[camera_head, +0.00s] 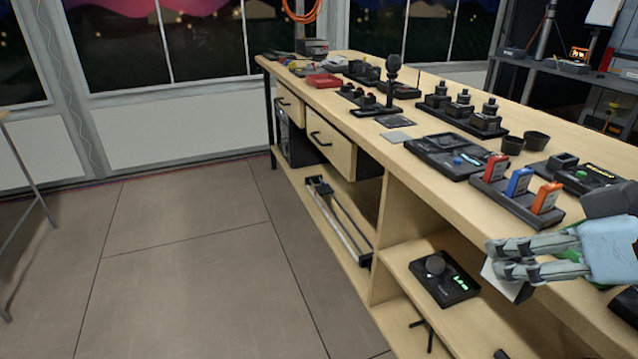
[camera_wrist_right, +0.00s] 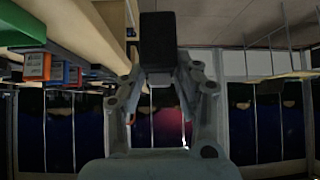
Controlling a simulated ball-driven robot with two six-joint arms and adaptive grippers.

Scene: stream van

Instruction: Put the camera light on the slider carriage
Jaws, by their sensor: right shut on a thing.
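My right gripper (camera_head: 495,260) comes in from the right edge, in front of the bench's right part. It is shut on a small dark box with a pale face, which looks like the camera light (camera_head: 512,291), held in the air above the floor side of the bench. In the right wrist view the camera light (camera_wrist_right: 158,38) shows as a black block between the fingertips (camera_wrist_right: 160,78). A slider with two long rails (camera_head: 345,228) lies on the low shelf under the drawers. A dark block at its far end looks like the slider carriage (camera_head: 319,186). My left gripper is out of view.
The bench top (camera_head: 440,200) carries a rack of red, blue and orange packs (camera_head: 518,187), black devices and two dark cups (camera_head: 512,145). A black box with a knob (camera_head: 437,278) sits on the shelf below. The floor (camera_head: 190,270) left of the bench is clear.

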